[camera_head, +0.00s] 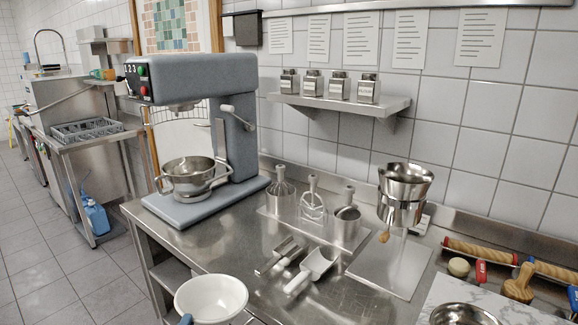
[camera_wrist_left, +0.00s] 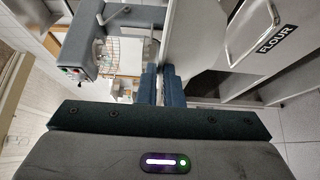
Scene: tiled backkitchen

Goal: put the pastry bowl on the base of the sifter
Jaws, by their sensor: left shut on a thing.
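The pastry bowl, a white round bowl (camera_head: 211,297), is at the bottom of the head view, in front of the steel counter's front edge, and looks empty. A blue fingertip of my left gripper (camera_head: 186,319) shows at its lower left rim; the gripper is shut on the bowl. In the left wrist view the blue fingers of my left gripper (camera_wrist_left: 159,84) are close together; the bowl is not clear there. The sifter (camera_head: 404,190), a steel vessel with a wooden-knobbed handle, stands above its flat steel base (camera_head: 391,268) at the counter's right. My right gripper is not in view.
Two scoops (camera_head: 300,270) lie between the bowl and the base. A grey mixer (camera_head: 190,85) stands at left. Rolling pins (camera_head: 480,250) and a steel bowl (camera_head: 462,314) are at right. The base plate's front is clear.

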